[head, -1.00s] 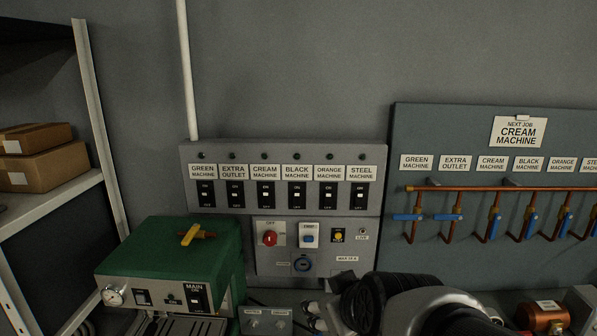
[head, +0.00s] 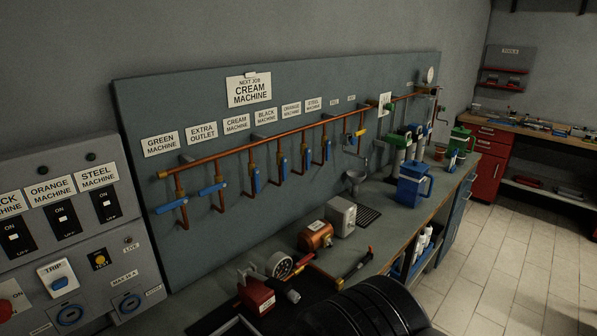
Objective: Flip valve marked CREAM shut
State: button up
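The CREAM MACHINE label (head: 236,123) is third from the left on the blue-grey wall panel. Below it, the third valve has a blue handle (head: 256,181) that points down along its copper drop pipe. The GREEN MACHINE valve handle (head: 170,206) and the EXTRA OUTLET valve handle (head: 212,189) lie crosswise to their pipes. The BLACK valve handle (head: 283,168) also points down. My gripper is out of view; only a dark part of my arm shows at the bottom, apart from the valves.
A copper supply pipe (head: 240,150) runs along the panel. Tiled floor (head: 500,260) is clear at right.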

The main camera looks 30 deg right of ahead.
aim_at(256, 170)
jog(key=i+z, duration=0.1)
jog(key=z, duration=0.35)
jog(key=i+j+z, duration=0.2)
jog(key=i+z, duration=0.3)
jog(key=i, duration=0.1)
